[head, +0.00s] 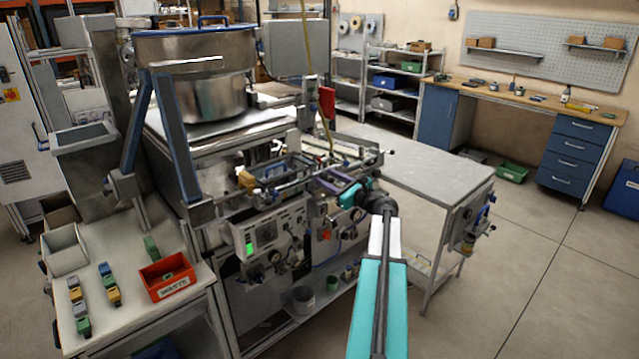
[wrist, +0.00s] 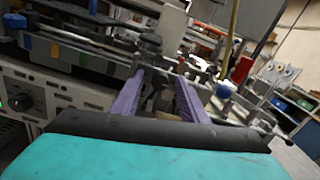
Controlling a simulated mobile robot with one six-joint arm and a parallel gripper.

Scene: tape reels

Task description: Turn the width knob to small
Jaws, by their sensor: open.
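My gripper (head: 338,188) reaches the front of the tape reel machine (head: 215,160) in the head view. In the wrist view its two purple fingers (wrist: 159,82) are spread apart, pointing at the machine's rails and metal fittings. A small pale part shows between the fingers; I cannot tell whether they touch it. A round black knob (wrist: 26,101) sits on the white control panel (wrist: 62,97) left of the fingers. A small blue knob (wrist: 223,90) is just right of them. No width label is readable, so I cannot tell which knob is the width knob.
A grey side table (head: 425,167) adjoins the machine on the right. A red waste bin (head: 167,276) and several small coloured blocks lie on the left bench (head: 125,318). Rails and brackets crowd the space around my gripper.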

